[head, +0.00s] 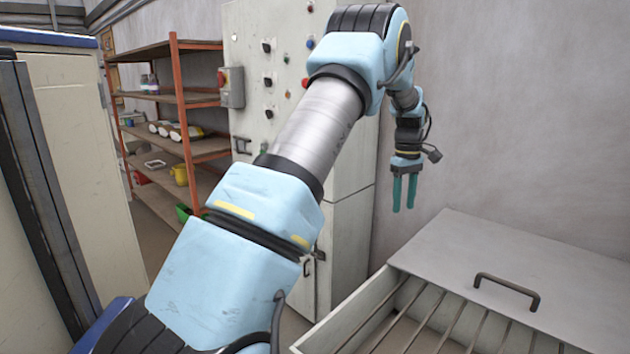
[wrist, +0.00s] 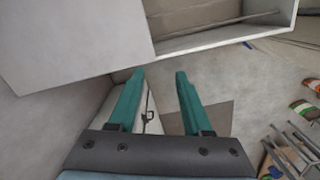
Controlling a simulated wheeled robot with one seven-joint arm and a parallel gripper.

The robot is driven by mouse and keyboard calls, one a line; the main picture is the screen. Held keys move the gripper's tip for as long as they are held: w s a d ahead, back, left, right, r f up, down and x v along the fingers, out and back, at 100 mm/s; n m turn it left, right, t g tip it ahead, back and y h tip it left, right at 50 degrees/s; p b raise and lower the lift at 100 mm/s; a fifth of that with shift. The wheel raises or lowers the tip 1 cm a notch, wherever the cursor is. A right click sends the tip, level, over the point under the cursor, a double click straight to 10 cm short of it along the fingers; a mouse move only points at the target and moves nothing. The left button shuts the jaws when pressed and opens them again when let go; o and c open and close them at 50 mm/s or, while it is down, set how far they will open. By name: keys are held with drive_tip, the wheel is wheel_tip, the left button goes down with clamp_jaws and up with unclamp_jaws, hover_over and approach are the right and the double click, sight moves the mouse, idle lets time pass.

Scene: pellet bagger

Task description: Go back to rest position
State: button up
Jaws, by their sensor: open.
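My gripper (head: 404,193) hangs at the end of my raised arm in the head view, its two teal fingers pointing down. It is in front of the grey wall, beside the control cabinet and above the level of the machine's lid. In the wrist view my gripper (wrist: 160,80) is open, with a clear gap between the fingers and nothing held. Below the fingers the wrist view shows the floor and part of a pale cabinet.
A pale open-topped machine box (head: 360,318) with bars inside and a handled lid (head: 540,260) stands at lower right. The control cabinet (head: 270,110) with buttons stands behind my arm. Orange-framed shelves (head: 180,110) are at left. A pale cabinet (head: 90,150) is at far left.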

drive_tip(key=s+a+m, duration=0.1)
drive_tip(key=s+a, duration=0.2)
drive_tip(key=a, duration=0.4)
drive_tip(key=s+a+m+t+b, duration=0.1)
drive_tip(key=s+a, duration=0.2)
drive_tip(key=a, duration=0.3)
drive_tip(key=s+a+m, duration=0.1)
drive_tip(key=s+a, duration=0.2)
drive_tip(key=a, duration=0.4)
drive_tip(key=s+a+f+m, duration=0.1)
drive_tip(key=s+a+m, duration=0.1)
drive_tip(key=s+a, duration=0.3)
drive_tip(key=s+a+f+m+t+b, duration=0.1)
drive_tip(key=s+a, duration=0.4)
drive_tip(key=s, duration=0.5)
drive_tip(key=shift+s+a+f+m, duration=0.2)
drive_tip(key=shift+f+m, duration=0.2)
drive_tip(key=shift+f, duration=0.35)
